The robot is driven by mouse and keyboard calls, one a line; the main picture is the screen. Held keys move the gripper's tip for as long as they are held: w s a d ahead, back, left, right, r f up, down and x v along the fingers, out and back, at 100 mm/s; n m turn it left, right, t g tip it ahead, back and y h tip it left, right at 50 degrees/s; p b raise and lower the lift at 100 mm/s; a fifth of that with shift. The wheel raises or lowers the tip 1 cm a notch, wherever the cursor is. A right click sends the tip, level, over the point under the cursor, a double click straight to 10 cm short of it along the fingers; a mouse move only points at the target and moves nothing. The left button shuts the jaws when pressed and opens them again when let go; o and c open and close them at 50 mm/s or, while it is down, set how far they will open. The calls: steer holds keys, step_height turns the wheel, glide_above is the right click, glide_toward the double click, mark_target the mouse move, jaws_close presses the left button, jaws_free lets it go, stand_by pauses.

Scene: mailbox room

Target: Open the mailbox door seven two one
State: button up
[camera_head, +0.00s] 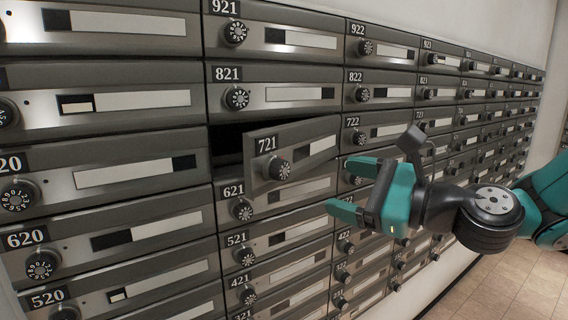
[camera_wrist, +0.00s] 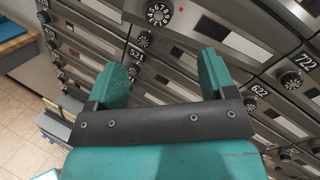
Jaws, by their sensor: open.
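The mailbox door 721 (camera_head: 292,152) is grey metal with a black number plate, a round dial (camera_head: 280,169) and a pale label strip. It stands ajar in the head view, its left edge swung out from the wall and a dark gap showing at its upper left. My gripper (camera_head: 342,187) is open and empty, to the right of the door and apart from it, its two teal fingers pointing left. In the wrist view the open fingers (camera_wrist: 162,62) frame lower mailbox fronts, and a large dial (camera_wrist: 157,14) shows beyond them; its number is not visible.
Closed mailboxes with dials surround the door, including 821 (camera_head: 290,93) above, 621 (camera_head: 285,195) below and 722 (camera_head: 395,130) to the right. The wall of boxes runs away to the right. Open tiled floor (camera_head: 510,290) lies at the lower right.

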mark_target(286, 173)
steer(key=p+x, duration=0.4)
steer(key=x, duration=0.6)
steer(key=shift+w+a+r, duration=0.15)
steer(key=shift+w+a, duration=0.05)
steer(key=shift+a, duration=0.15)
steer(key=shift+p+x, duration=0.35)
steer(key=shift+x, duration=0.45)
steer(key=shift+c, duration=0.2)
